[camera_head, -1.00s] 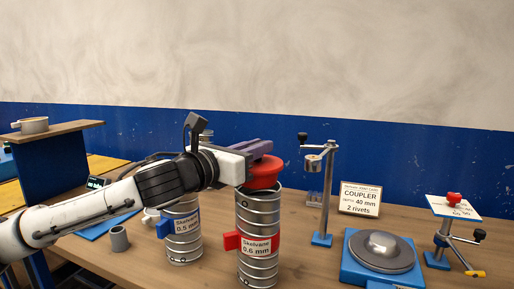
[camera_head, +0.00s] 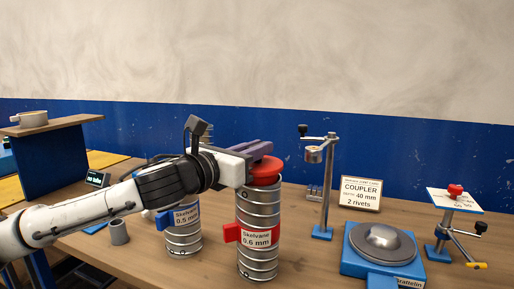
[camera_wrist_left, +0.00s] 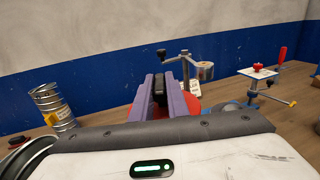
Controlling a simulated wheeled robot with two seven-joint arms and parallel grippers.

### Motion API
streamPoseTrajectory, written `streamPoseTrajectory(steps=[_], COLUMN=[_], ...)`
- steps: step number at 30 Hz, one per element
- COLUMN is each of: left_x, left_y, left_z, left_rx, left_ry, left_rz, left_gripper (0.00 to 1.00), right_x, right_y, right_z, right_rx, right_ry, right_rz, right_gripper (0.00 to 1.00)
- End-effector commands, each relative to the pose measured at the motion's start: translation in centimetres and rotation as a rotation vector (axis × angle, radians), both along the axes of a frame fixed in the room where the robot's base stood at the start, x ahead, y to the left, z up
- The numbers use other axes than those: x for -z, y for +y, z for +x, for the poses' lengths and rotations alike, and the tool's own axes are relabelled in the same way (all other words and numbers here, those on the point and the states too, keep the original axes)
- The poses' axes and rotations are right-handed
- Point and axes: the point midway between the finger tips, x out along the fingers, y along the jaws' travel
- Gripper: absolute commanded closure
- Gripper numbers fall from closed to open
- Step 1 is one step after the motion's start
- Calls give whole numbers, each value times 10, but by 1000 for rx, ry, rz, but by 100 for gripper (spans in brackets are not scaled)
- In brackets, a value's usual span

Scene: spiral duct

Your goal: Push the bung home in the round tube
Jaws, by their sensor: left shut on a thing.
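The red bung (camera_head: 265,172) sits at the top of the round metal tube (camera_head: 258,215), which has a red tab and a label "Skelvane 0.6 mm". The bung's wide flange covers the mouth; how deep its lower part reaches is hidden. My left gripper (camera_head: 258,150), with purple fingers, is shut on the bung from above. In the left wrist view the fingers (camera_wrist_left: 166,97) run forward over the red bung (camera_wrist_left: 183,106). My right gripper is not in view.
A shorter tube with a blue tab (camera_head: 184,230) stands left of the round tube. A grey cup (camera_head: 118,232) is further left. To the right are a crank stand (camera_head: 327,185), a "COUPLER" sign (camera_head: 361,193), a blue-based dome device (camera_head: 380,245) and a clamp stand (camera_head: 445,235).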

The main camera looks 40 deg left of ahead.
Motion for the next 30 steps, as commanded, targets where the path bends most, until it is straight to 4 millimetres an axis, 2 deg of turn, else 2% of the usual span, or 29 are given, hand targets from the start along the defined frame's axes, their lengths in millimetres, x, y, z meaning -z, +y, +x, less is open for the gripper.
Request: streamPoseTrajectory(steps=[25, 26, 29, 30], left_x=[23, 22, 21, 21], left_y=[0, 0, 0, 0], left_z=[0, 0, 0, 0], left_rx=[0, 0, 0, 0], left_ry=[2, 2, 2, 2], left_rz=[0, 0, 0, 0], left_gripper=[100, 81, 64, 64], right_x=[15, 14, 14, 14], right_y=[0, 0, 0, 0], right_z=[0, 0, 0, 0], right_rx=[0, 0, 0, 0], right_ry=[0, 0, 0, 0], right_rz=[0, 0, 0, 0], right_gripper=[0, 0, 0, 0])
